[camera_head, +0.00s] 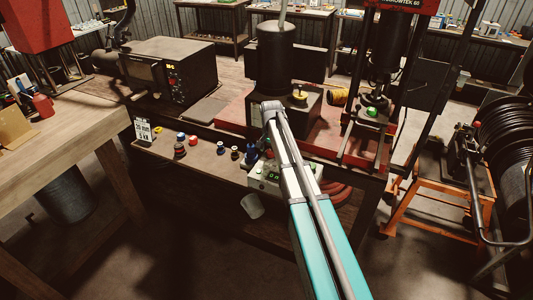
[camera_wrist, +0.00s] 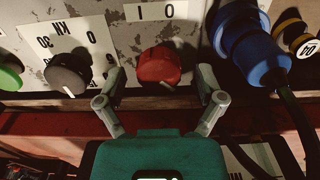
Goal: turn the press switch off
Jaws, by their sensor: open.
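The press switch is a red rotary knob (camera_wrist: 159,66) on a worn grey panel (camera_wrist: 120,33), with the marks 1 and 0 printed beside it. The panel appears upside down in the wrist view. My gripper (camera_wrist: 161,76) is open, with one finger on each side of the red knob. I see gaps between the fingers and the knob, and nothing is held. In the head view the control box (camera_head: 270,181) sits low at the bench front, partly hidden by my arm. The knob and my fingertips cannot be made out there.
A black knob (camera_wrist: 68,75) with a KN scale and a green button (camera_wrist: 9,75) lie left of the red knob. A blue plug (camera_wrist: 248,42) with a cable is close on the right. A red ledge (camera_wrist: 45,123) runs along the panel's edge.

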